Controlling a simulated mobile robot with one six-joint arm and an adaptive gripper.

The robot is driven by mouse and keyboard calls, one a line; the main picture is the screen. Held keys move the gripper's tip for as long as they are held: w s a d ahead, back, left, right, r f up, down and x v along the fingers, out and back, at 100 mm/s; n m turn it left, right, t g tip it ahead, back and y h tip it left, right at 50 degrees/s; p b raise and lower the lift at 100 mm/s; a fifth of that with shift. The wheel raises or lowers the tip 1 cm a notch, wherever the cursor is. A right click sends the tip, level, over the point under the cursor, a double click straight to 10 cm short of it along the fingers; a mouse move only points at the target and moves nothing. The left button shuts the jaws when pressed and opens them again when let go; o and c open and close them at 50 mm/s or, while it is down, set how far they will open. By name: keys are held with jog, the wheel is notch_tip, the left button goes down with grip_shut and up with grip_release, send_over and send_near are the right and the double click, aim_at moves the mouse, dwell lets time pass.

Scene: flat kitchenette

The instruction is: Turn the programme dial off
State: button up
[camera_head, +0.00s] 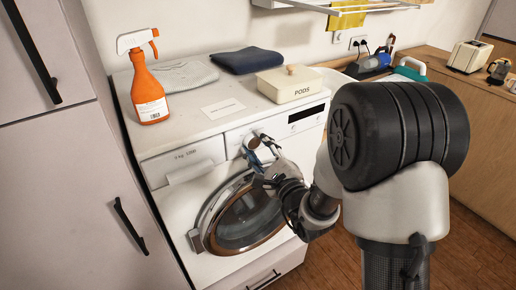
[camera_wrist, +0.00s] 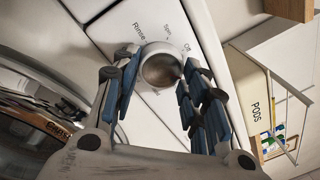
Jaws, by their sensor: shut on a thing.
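The programme dial (camera_wrist: 160,68) is a round silver-grey knob on the washing machine's white front panel. The words Rinse, Spin and Off are printed around it in the wrist view. I cannot tell which word it points to. My gripper (camera_wrist: 159,76) has its blue-padded fingers on either side of the dial and is shut on it. In the head view the dial (camera_head: 250,142) is partly hidden by my gripper (camera_head: 258,155). The white washing machine (camera_head: 177,205) has its round door (camera_head: 245,222) closed, just below my gripper.
On the worktop (camera_head: 195,118) above the machine stand an orange spray bottle (camera_head: 149,95), folded grey (camera_head: 185,75) and navy (camera_head: 246,60) cloths, and a PODS box (camera_head: 289,88). A tall cabinet (camera_head: 70,150) stands close on the left. Wooden floor (camera_head: 340,265) is open at the lower right.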

jog(key=n, duration=0.6)
jog(key=shift+d+r+y, duration=0.1)
jog(key=shift+y, duration=0.3)
jog(key=n+y, duration=0.1)
jog(key=n, duration=0.4)
jog(key=shift+w+n, duration=0.1)
jog(key=shift+n, duration=0.2)
jog(key=o, duration=1.1)
jog(key=shift+c, duration=0.2)
jog(key=r+v, duration=0.1)
jog(key=v, duration=0.6)
jog(key=shift+s+d+f, duration=0.2)
jog(key=shift+f, duration=0.15)
jog(key=shift+a, duration=0.1)
